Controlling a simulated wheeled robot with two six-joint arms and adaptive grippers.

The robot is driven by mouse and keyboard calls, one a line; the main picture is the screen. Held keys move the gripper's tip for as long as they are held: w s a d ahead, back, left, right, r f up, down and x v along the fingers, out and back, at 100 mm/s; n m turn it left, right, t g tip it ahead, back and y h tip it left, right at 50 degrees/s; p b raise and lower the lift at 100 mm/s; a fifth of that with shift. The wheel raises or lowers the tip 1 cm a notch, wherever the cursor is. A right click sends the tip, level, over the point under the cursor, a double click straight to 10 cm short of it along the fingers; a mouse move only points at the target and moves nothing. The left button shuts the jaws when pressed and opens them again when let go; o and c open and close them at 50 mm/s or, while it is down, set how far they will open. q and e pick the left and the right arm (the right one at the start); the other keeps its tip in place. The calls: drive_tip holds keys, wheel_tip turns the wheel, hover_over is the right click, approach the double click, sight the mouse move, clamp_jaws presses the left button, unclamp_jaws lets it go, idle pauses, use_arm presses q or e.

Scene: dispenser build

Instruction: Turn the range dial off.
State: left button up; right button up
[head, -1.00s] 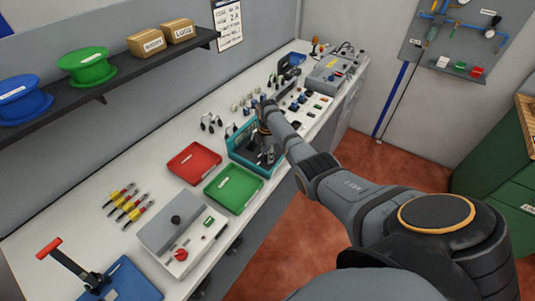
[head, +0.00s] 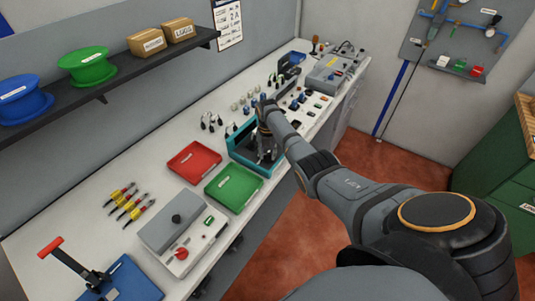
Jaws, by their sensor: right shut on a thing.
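No label that I can read marks a range dial. My right gripper (head: 264,160) points down inside a teal open-fronted fixture (head: 237,153), apart from that box. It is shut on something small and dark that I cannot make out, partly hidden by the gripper. My left gripper is out of view.
A red tray (head: 194,162) and a green tray (head: 233,187) lie between the box and the fixture. Several yellow-red tools (head: 125,205) and a red-handled lever (head: 50,246) are at left. A grey instrument (head: 330,72) stands at the far end among small parts.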

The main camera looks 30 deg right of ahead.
sight(267, 154)
drive_tip(key=shift+n, duration=1.6)
drive_tip(key=o, duration=1.1)
drive_tip(key=shift+o, duration=0.2)
drive_tip(key=shift+r, duration=0.25)
wheel_tip(267, 154, up, 12)
drive_tip(key=shift+f, duration=0.25)
